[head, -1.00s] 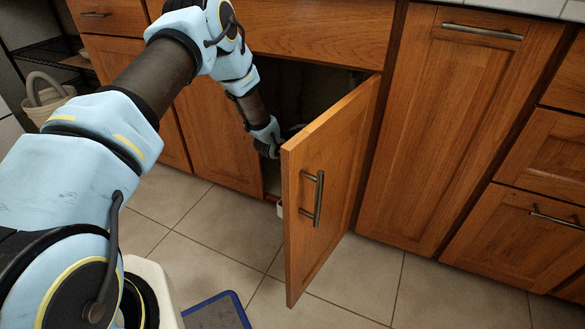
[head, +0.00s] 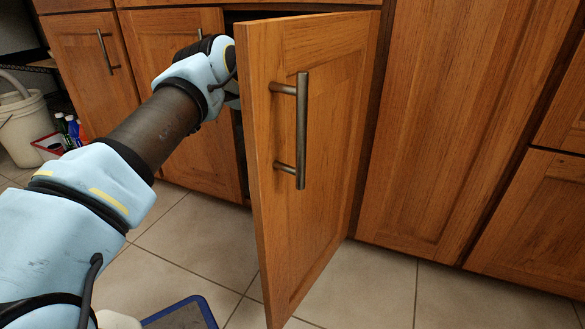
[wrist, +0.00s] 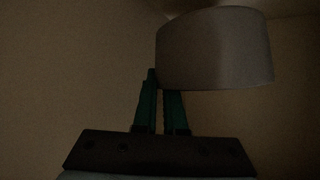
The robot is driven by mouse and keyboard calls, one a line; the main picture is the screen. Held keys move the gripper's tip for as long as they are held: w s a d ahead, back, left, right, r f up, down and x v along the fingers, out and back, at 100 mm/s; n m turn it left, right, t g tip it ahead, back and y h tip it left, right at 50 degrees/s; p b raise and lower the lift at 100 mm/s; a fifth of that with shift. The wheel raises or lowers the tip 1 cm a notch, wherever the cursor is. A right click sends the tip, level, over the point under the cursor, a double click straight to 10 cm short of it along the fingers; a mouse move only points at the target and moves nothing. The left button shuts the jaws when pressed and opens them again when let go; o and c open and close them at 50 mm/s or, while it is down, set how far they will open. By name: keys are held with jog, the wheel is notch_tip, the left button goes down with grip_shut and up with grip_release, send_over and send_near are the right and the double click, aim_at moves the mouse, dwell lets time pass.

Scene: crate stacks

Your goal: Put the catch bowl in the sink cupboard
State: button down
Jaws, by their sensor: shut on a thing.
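The sink cupboard's open door (head: 300,150) stands out toward me in the head view, with a vertical bar handle. My arm reaches behind it into the cupboard opening, and the door hides my gripper there. In the dim wrist view my gripper (wrist: 160,78) has its green fingers close together at the near edge of a pale grey bowl (wrist: 215,48). The fingers are shut on the bowl's rim or wall. The bowl extends to the upper right of the fingers. Whether it touches the cupboard floor cannot be told.
A white bucket (head: 28,128) and a red caddy with bottles (head: 62,140) stand on the floor at the left. A blue-edged tray or mat (head: 185,315) lies at the bottom. Tiled floor (head: 195,235) is clear before the cupboards.

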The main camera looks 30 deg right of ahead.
notch_tip(320, 180, down, 10)
jog(key=b, duration=0.5)
jog(key=c, duration=0.9)
grip_release()
jog(key=shift+r, duration=0.1)
jog(key=shift+a+r, duration=0.25)
jog(key=p+v, duration=0.6)
jog(key=v, duration=0.5)
jog(key=shift+a, duration=0.2)
jog(key=shift+a, duration=0.1)
